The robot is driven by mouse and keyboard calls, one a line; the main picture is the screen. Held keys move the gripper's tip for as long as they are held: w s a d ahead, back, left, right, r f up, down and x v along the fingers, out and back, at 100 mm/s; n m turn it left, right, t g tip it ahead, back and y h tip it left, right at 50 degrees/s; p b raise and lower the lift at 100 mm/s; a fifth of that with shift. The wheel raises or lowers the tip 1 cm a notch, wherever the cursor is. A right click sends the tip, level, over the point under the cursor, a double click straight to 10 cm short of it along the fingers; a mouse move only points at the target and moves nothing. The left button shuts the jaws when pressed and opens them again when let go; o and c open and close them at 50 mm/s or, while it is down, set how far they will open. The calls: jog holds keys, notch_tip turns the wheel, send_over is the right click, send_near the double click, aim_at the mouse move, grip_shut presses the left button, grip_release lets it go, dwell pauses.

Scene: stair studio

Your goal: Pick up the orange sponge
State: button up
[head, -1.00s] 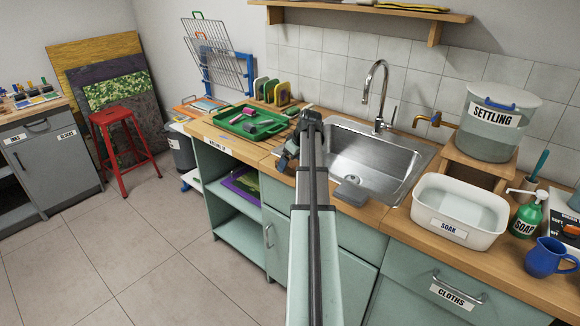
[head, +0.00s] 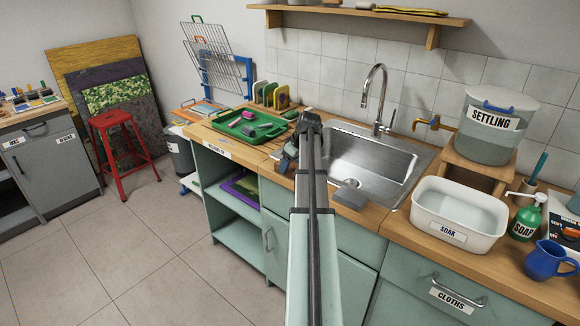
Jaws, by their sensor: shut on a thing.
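My gripper (head: 285,164) is at the counter's front edge, left of the sink, with its fingers pointing down. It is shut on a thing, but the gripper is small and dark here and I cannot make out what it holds. I see no clearly orange sponge; my arm hides part of the counter and the sink's left side.
A green tray (head: 222,127) with pink and purple items lies left of my gripper. The sink (head: 385,158) is to the right, then a white SOAK tub (head: 440,225), a SETTLING bucket (head: 482,140), a soap bottle (head: 527,218) and a blue jug (head: 549,258).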

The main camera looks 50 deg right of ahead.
aim_at(291, 165)
notch_tip(291, 165, up, 10)
dwell(0.5)
